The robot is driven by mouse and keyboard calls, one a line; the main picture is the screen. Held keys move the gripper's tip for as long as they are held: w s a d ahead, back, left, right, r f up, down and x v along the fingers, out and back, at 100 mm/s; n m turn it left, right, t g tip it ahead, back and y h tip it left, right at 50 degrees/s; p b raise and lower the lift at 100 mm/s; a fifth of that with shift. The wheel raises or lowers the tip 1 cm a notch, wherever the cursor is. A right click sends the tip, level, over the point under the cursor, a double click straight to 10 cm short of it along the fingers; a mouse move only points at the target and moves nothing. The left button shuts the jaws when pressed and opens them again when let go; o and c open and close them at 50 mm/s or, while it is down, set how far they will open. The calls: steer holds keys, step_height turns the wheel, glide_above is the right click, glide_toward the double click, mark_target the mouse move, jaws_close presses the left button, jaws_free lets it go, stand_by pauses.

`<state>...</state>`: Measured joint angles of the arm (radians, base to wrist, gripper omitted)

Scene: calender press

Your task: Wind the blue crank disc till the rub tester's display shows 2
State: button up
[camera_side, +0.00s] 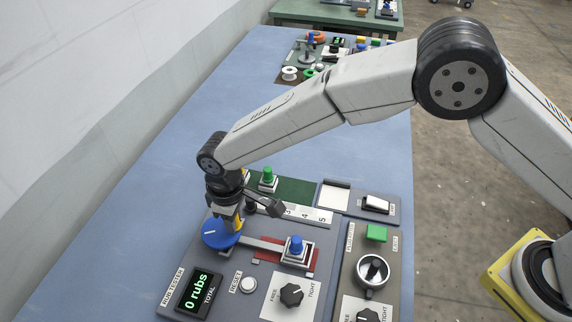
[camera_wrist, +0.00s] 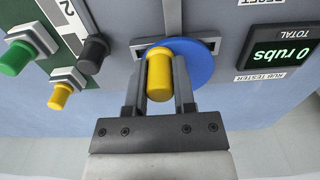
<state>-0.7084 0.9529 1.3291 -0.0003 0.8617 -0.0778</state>
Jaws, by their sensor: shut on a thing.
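The blue crank disc (camera_side: 216,235) lies on the grey rub tester panel and carries an upright yellow handle (camera_wrist: 159,75). My gripper (camera_wrist: 168,88) is shut on the yellow handle, with one finger on each side. In the side view my gripper (camera_side: 232,216) comes down over the disc's right part and hides most of the handle. The disc also shows in the wrist view (camera_wrist: 204,62) behind the handle. The display (camera_side: 196,289) reads "0 rubs" in green, and it shows in the wrist view (camera_wrist: 279,54) upside down.
A bar runs from the disc to a block with a blue knob (camera_side: 296,246) on a red strip. A white reset button (camera_side: 248,285) and a black FREE/TIGHT knob (camera_side: 291,295) are nearby. A green knob (camera_side: 268,176) stands behind my gripper. Bare blue table lies to the left.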

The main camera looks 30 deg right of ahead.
mark_target(228, 239)
steer(key=shift+s+a, duration=0.1)
steer(key=shift+s+a, duration=0.4)
steer(key=shift+s, duration=0.15)
stand_by(0.3)
steer(key=shift+s+a, duration=0.25)
steer(key=shift+a, duration=0.2)
steer(key=shift+s+a, duration=0.1)
steer(key=shift+a, duration=0.1)
